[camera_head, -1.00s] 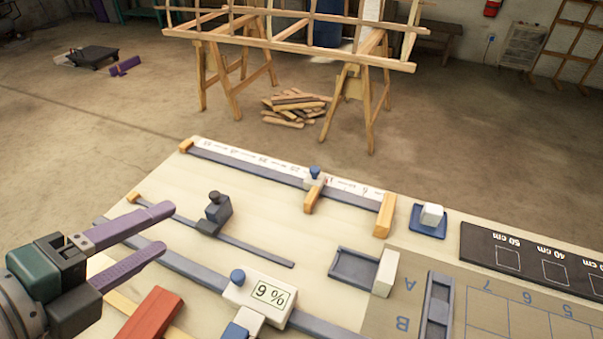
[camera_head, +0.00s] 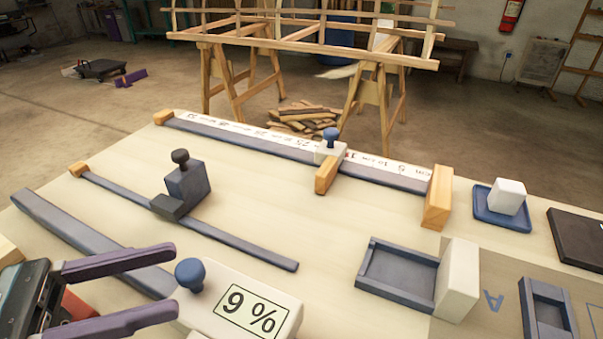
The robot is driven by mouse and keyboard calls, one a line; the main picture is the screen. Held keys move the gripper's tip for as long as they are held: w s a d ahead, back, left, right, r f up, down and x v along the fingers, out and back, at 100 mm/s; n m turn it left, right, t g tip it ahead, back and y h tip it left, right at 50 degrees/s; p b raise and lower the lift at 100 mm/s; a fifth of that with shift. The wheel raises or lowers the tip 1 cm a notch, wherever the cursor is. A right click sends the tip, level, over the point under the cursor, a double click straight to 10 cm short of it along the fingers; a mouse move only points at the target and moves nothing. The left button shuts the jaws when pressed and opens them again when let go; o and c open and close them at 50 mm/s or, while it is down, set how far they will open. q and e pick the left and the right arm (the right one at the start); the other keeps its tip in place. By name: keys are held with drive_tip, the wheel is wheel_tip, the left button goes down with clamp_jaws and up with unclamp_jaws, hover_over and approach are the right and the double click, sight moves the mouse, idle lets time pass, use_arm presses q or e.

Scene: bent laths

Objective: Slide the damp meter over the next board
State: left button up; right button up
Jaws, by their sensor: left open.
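My left gripper (camera_head: 175,282) has two purple fingers, spread apart and empty. Its fingertips are close to the knob, one on the far side and one on the near side in the picture. I cannot tell whether they touch the meter. The boards under the meter are largely out of frame; a small red piece (camera_head: 78,306) shows behind the fingers. My right gripper is not in view.
A thinner rail carries a dark slider (camera_head: 187,183). Behind it is a scale rail with a blue-knobbed cursor (camera_head: 330,150) and wooden end stops. On the right are a grey tray (camera_head: 397,272) with a cream block and a white cube (camera_head: 507,196) on a blue dish.

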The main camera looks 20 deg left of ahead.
sight(204, 269)
use_arm(q)
drive_tip(key=x, duration=0.7)
drive_tip(key=shift+w, duration=0.15)
drive_tip(key=shift+c, duration=0.2)
clamp_jaws()
idle(1.0)
